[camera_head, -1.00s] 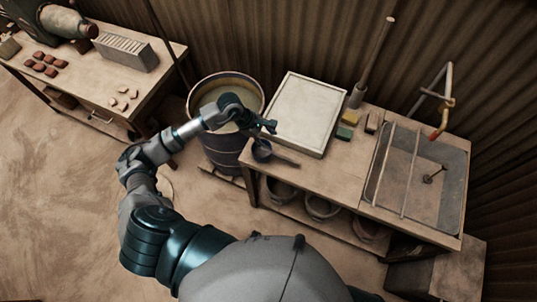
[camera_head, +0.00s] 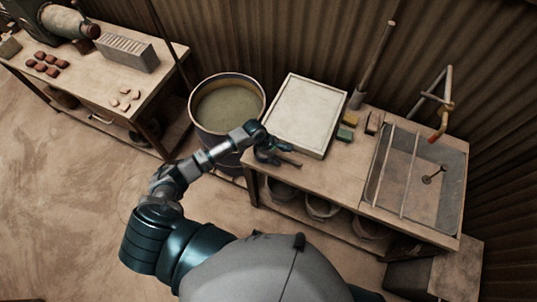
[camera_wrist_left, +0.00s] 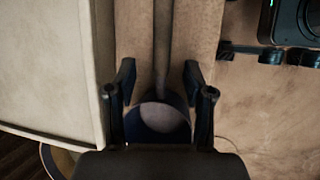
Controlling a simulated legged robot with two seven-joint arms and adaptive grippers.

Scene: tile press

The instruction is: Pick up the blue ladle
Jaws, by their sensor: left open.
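The blue ladle (camera_wrist_left: 159,118) lies on the wooden workbench (camera_head: 330,185) near its left end, beside the white framed tray (camera_head: 305,112). In the left wrist view its dark blue bowl faces the camera, and its grey-brown handle (camera_wrist_left: 162,45) runs away along the bench top. My left gripper (camera_head: 277,152) is over the ladle and hides most of it in the head view. In the left wrist view the open gripper (camera_wrist_left: 160,85) has one finger on each side of the ladle, with gaps to the handle. My right gripper is out of view.
A barrel of murky liquid (camera_head: 228,105) stands left of the bench. The tray's edge (camera_wrist_left: 95,60) is close beside my left gripper. Sponge-like blocks (camera_head: 347,128) and a sunken basin (camera_head: 420,180) are farther right. Pots (camera_head: 322,206) sit underneath.

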